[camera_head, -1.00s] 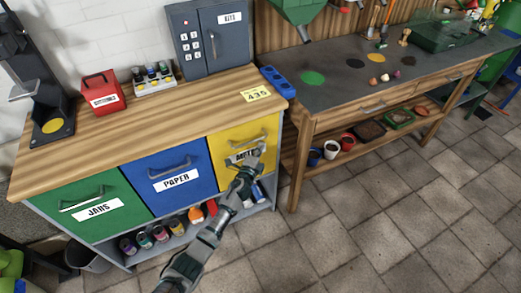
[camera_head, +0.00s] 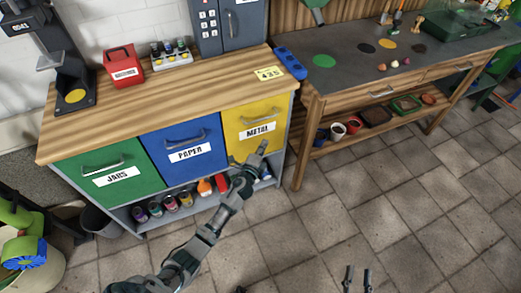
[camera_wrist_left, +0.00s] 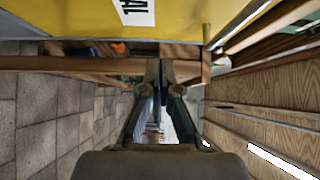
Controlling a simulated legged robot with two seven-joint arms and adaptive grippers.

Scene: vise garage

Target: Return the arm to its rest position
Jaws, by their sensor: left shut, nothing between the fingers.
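My left gripper (camera_head: 254,158) is in front of the lower edge of the yellow METAL drawer (camera_head: 249,117) in the head view. It is shut and empty, and its fingers come together in the left wrist view (camera_wrist_left: 160,70). The yellow drawer front and part of its label show at the top of that view, apart from the fingertips. My left forearm runs down to the bottom edge of the head view. My right gripper (camera_head: 358,279) shows only its two fingertips at the bottom edge, apart, over the floor.
The wooden cabinet top (camera_head: 205,92) stands above the green JARS drawer (camera_head: 107,176) and blue PAPER drawer (camera_head: 185,149). Its lower shelf holds several coloured bottles. A workbench (camera_head: 345,92) stands to the right. The tiled floor (camera_head: 350,190) in front is mostly clear.

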